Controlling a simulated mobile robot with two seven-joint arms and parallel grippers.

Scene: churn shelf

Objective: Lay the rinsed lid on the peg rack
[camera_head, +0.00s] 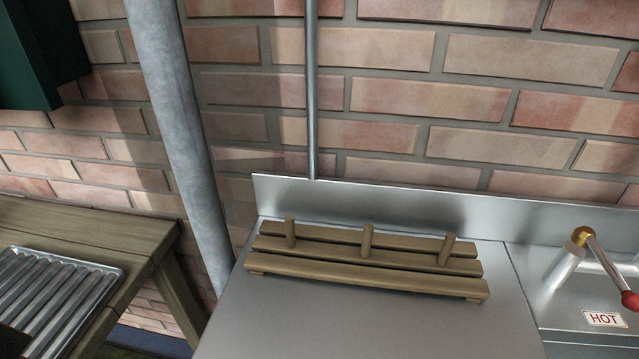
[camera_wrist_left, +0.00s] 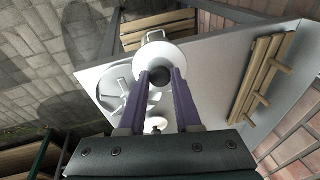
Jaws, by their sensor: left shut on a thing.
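The wooden peg rack (camera_head: 367,266) lies empty on the steel worktop in the head view, with three upright pegs on its slats. It also shows at the right in the left wrist view (camera_wrist_left: 258,78). My left gripper (camera_wrist_left: 160,76) shows only in the left wrist view. Its purple fingers are shut on the dark knob of a pale round lid (camera_wrist_left: 162,52). The lid is above the worktop, to the left of the rack in that view. The fingers hide part of the lid. My right gripper is in neither view.
The steel worktop (camera_head: 300,318) has bare room in front of the rack, with a low backsplash (camera_head: 400,210) behind. A tap with a red-tipped lever (camera_head: 606,265) stands at right. A ribbed metal tray (camera_head: 62,295) lies on a wooden table (camera_head: 95,232) at left, beyond a grey pipe (camera_head: 180,130).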

